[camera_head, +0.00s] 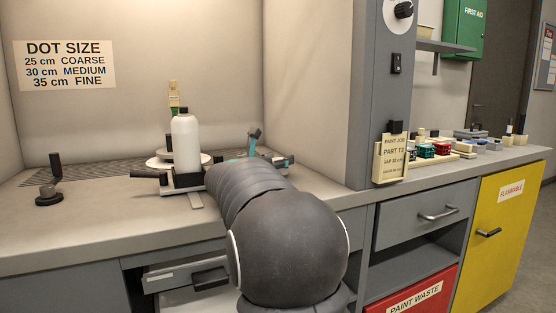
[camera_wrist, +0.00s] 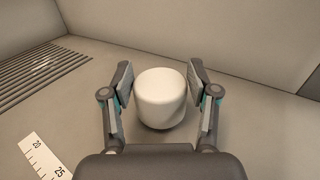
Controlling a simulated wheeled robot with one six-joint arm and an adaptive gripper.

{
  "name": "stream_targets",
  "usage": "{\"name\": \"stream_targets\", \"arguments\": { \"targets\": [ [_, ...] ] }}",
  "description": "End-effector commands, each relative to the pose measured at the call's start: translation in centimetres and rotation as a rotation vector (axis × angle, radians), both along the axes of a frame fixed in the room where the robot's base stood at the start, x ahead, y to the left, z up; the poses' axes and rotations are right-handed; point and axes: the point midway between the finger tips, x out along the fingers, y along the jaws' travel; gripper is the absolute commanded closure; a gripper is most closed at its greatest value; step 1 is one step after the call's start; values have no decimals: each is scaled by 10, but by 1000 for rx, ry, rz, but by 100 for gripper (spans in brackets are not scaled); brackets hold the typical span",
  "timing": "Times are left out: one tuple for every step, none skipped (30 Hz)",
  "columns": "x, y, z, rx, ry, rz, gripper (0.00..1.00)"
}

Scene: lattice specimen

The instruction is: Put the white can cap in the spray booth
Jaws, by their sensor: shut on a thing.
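The white can cap (camera_wrist: 161,97) is a short, smooth white cylinder with a rounded top, upright between my two fingers in the wrist view. My gripper (camera_wrist: 161,88) is shut on it, one finger pad at each side. Below the cap is the spray booth (camera_wrist: 240,125) floor; I cannot tell whether the cap touches it. In the head view my gripper (camera_head: 264,148) reaches over the spray booth floor, and the booth (camera_head: 215,25) walls rise behind. My own arm covers much of the gripper there, and the cap cannot be made out.
A white bottle (camera_head: 185,139) stands left of my gripper, by a white turntable plate (camera_head: 160,162). A black knobbed stand (camera_head: 49,190) is at far left. In the wrist view, a ruler (camera_wrist: 45,158) lies lower left and a floor grille (camera_wrist: 38,63) upper left. The booth's right post (camera_head: 375,110) is an obstacle.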

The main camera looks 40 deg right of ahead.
Motion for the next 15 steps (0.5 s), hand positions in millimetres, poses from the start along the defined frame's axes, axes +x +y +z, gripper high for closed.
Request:
{"name": "stream_targets", "arguments": {
  "targets": [
    [0, 0, -2, 0, 0, 0, 71],
    [0, 0, -2, 0, 0, 0, 71],
    [0, 0, -1, 0, 0, 0, 71],
    [0, 0, -1, 0, 0, 0, 71],
    [0, 0, -1, 0, 0, 0, 33],
    [0, 0, -1, 0, 0, 0, 23],
    [0, 0, -1, 0, 0, 0, 16],
    [0, 0, -1, 0, 0, 0, 15],
    [0, 0, -1, 0, 0, 0, 15],
    [0, 0, -1, 0, 0, 0, 15],
    [0, 0, -1, 0, 0, 0, 15],
    [0, 0, -1, 0, 0, 0, 15],
    [0, 0, -1, 0, 0, 0, 15],
    [0, 0, -1, 0, 0, 0, 15],
    [0, 0, -1, 0, 0, 0, 15]
  ]
}}
